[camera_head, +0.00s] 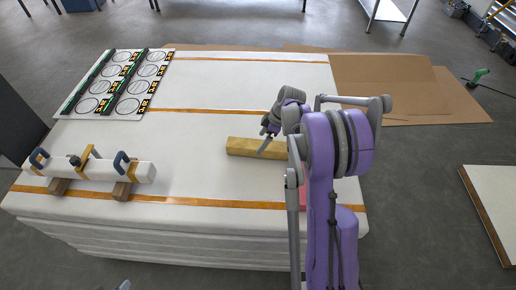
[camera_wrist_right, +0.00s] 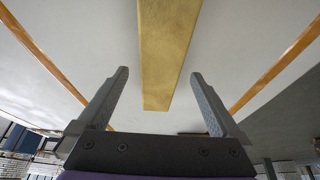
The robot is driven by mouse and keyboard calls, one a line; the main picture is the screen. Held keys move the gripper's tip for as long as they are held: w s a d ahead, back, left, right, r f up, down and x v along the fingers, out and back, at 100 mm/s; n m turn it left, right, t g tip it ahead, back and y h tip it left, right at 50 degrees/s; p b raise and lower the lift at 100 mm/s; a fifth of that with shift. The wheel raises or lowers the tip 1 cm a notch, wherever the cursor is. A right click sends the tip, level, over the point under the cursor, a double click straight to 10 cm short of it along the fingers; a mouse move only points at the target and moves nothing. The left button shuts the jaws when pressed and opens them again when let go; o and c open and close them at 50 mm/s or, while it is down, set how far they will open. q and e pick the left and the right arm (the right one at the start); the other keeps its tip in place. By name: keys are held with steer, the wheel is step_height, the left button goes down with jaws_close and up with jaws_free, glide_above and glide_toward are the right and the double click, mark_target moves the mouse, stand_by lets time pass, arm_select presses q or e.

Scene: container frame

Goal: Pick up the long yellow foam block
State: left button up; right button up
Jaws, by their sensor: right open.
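The long yellow foam block (camera_head: 243,146) lies flat on the white table, right of its middle. Its right part is hidden behind my right arm in the head view. My right gripper (camera_head: 268,140) is over the block, fingers pointing down. In the right wrist view, the gripper (camera_wrist_right: 160,74) is open and empty, and the block (camera_wrist_right: 165,50) runs between the two fingers with a gap on each side. Its near end shows between them; I cannot tell the height above it. A small grey tip at the head view's bottom edge may be my left gripper, too cut off to judge.
The white table (camera_head: 200,185) has orange strips across it. A white bar with clamps (camera_head: 100,168) rests on wooden blocks at the front left. Panels with printed circles (camera_head: 120,82) lie at the back left. Something pink shows partly beside my right arm. The middle is clear.

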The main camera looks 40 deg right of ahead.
mark_target(259, 145)
steer(key=x, duration=0.4)
steer(key=shift+f, duration=0.35)
steer(key=shift+r, duration=0.1)
steer(key=shift+c, duration=0.2)
steer(key=c, duration=1.3)
